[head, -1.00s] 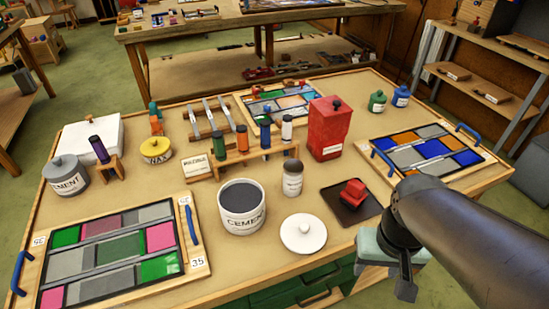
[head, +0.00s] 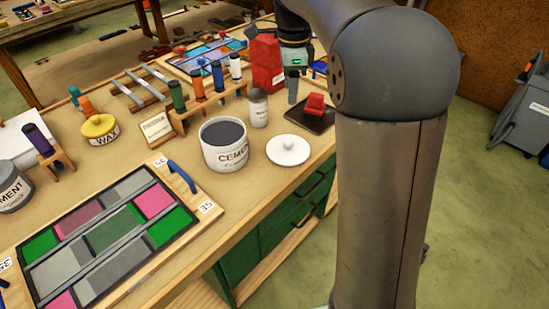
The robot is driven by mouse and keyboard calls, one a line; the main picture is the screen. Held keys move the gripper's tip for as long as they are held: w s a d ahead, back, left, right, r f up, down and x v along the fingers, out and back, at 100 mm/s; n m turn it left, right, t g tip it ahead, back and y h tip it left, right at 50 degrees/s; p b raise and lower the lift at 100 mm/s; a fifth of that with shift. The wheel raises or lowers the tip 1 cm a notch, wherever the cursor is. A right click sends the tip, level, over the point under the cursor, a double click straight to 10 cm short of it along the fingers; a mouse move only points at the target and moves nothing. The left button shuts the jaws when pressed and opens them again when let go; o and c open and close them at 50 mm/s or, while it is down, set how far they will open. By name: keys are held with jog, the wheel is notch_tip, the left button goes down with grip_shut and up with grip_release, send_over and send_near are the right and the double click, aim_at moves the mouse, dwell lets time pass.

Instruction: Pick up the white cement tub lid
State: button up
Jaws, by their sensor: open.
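The white lid (head: 287,151) is round with a small knob on top. It lies flat on the table near the front edge, in the head view. The white cement tub (head: 225,152) stands just left of it, uncovered, with grey contents showing. My gripper (head: 292,97) is behind and slightly right of the lid in the picture, apart from it. It is open, points down and has nothing visible in it. Its fingers overlap in this view, so the gap between them is hidden.
A grey-topped jar (head: 258,108) stands behind the lid. A dark tray (head: 322,122) with a red object (head: 315,104) lies right of it. A leaded panel (head: 105,240) lies at left.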

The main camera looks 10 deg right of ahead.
aim_at(289, 141)
jog(key=f, duration=1.7)
jog(key=shift+w+d+f, duration=0.1)
jog(key=shift+w+f, duration=0.05)
jog(key=shift+w, duration=0.1)
jog(key=c, duration=1.1)
